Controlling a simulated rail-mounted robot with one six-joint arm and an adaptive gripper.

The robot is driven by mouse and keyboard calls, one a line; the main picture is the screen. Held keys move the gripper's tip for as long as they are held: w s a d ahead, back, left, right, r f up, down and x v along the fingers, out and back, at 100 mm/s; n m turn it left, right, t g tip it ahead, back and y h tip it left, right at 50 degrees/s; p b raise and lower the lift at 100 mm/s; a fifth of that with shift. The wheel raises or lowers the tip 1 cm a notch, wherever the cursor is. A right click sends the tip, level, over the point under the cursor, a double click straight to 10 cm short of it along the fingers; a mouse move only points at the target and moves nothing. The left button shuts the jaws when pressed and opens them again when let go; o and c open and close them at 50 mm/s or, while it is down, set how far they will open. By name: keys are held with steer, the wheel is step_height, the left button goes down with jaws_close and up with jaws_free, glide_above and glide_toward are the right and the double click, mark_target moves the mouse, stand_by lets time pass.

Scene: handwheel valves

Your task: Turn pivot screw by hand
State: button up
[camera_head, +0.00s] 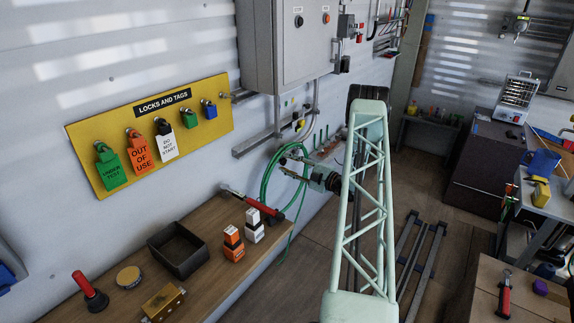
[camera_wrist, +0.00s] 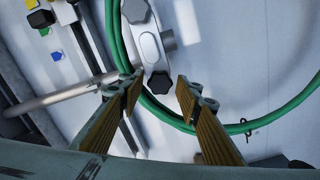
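In the wrist view a black lobed knob (camera_wrist: 160,83), which looks like the pivot screw, sits at the lower end of a silver metal bracket (camera_wrist: 150,45). My gripper (camera_wrist: 157,90) is open, one finger on each side of the lower knob, with visible gaps and nothing held. I cannot tell how far the tips are from it in depth. In the head view my gripper (camera_head: 288,166) is by the wall near the green hose; the knobs cannot be made out there.
A green hose (camera_wrist: 236,128) loops on the wall around the bracket, close to the fingers. A grey pipe (camera_wrist: 60,98) runs in from the left. In the head view a grey cabinet (camera_head: 290,45) hangs above, and a wooden bench (camera_head: 205,268) with small items stands below left.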

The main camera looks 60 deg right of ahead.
steer(key=shift+s, duration=0.15)
steer(key=shift+s, duration=0.85)
